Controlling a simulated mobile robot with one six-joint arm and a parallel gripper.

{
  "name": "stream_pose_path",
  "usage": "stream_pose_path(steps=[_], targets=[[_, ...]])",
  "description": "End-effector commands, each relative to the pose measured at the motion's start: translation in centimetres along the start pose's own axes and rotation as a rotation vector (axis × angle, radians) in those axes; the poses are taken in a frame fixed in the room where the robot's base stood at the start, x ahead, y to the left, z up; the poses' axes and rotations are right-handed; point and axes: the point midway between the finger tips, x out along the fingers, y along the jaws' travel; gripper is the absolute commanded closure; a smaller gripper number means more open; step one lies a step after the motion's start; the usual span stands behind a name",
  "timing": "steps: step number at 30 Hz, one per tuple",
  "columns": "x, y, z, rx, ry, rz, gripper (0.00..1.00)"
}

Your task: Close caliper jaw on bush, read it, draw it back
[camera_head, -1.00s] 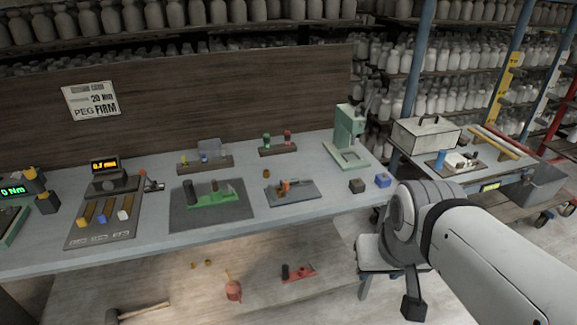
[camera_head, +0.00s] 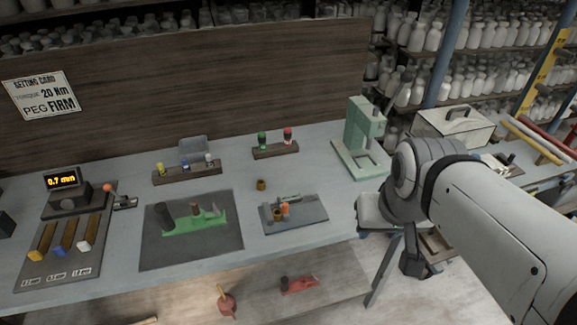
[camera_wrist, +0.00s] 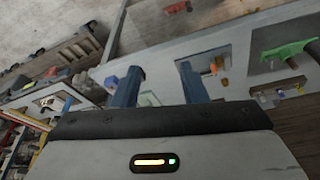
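A small grey plate (camera_head: 308,215) lies on the bench right of centre. It carries a low grey fixture, which looks like the caliper, with an orange piece (camera_head: 285,208) and a small brass-coloured piece (camera_head: 278,215) close together. Whether they touch is too small to tell. Another brass bush (camera_head: 261,184) stands on the bench behind the plate. My gripper (camera_wrist: 158,86) shows in the wrist view with its two blue fingers apart and nothing between them. It is well away from the plate, which appears beyond the right finger. In the head view my arm hangs right of the bench.
A display (camera_head: 62,181) reads 0.7 mm at the left. A dark mat (camera_head: 180,250) holds a green fixture (camera_head: 195,222). Racks of coloured pegs (camera_head: 187,174) stand behind. A green press (camera_head: 362,140) stands at the bench's right end. Bare bench surrounds the plate.

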Motion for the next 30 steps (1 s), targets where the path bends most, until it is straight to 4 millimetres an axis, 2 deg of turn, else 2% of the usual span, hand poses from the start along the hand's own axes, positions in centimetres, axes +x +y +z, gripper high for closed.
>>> stream_pose_path(steps=[8,11,13,17,18,22,27,30], targets=[[0.0,0.0,0.0,0.000,0.001,0.000,0.61],[1.0,0.2,-0.5,-0.004,0.017,0.010,0.61],[2.6,0.1,-1.4,-0.022,0.050,0.025,0.61],[7.4,0.6,-4.8,-0.065,0.174,0.068,0.61],[9.2,0.6,-6.1,-0.087,0.223,0.076,0.61],[14.8,-0.6,-10.2,-0.177,0.396,0.065,0.61],[21.3,-4.5,-13.7,-0.303,0.607,-0.049,0.61],[24.2,-7.4,-14.5,-0.365,0.702,-0.156,0.61]])
